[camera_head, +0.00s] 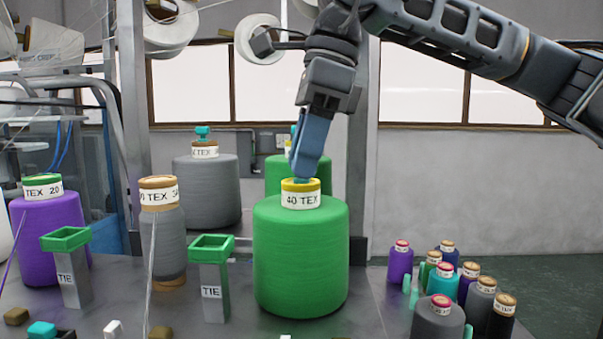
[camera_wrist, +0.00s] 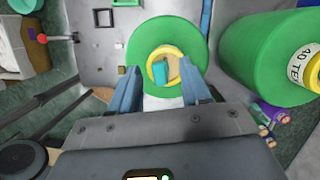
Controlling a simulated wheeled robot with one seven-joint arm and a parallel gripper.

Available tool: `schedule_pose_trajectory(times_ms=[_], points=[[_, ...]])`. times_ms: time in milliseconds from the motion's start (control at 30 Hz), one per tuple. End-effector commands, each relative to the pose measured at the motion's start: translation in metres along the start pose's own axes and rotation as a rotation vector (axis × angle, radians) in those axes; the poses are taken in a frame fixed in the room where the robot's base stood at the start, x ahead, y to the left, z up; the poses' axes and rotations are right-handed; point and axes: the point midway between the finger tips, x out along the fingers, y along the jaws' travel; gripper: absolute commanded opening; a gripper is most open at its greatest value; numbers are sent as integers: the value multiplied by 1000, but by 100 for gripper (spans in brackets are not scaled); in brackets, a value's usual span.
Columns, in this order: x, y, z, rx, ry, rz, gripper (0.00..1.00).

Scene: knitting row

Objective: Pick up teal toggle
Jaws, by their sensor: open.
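A teal toggle (camera_wrist: 158,70) lies in the yellow-rimmed top of a green yarn cone (camera_wrist: 137,45) in the wrist view. My gripper (camera_wrist: 163,84) is open, with one blue finger on each side of that top and nothing held. Another teal toggle (camera_head: 203,132) stands upright on a grey cone (camera_head: 206,190) at the back.
A second green cone (camera_wrist: 262,50) stands to the right in the wrist view. Two posts with green square tops (camera_head: 212,245) (camera_head: 66,240) stand left of the front cone. Several small spools (camera_head: 438,318) crowd the right.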

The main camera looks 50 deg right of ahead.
Motion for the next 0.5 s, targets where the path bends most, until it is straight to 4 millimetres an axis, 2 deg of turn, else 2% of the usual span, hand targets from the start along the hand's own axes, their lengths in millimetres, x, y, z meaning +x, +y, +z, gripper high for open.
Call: schedule_pose_trajectory(times_ms=[67,500], points=[[0,0,0,0,0,0,41],[0,0,0,0,0,0,0]])
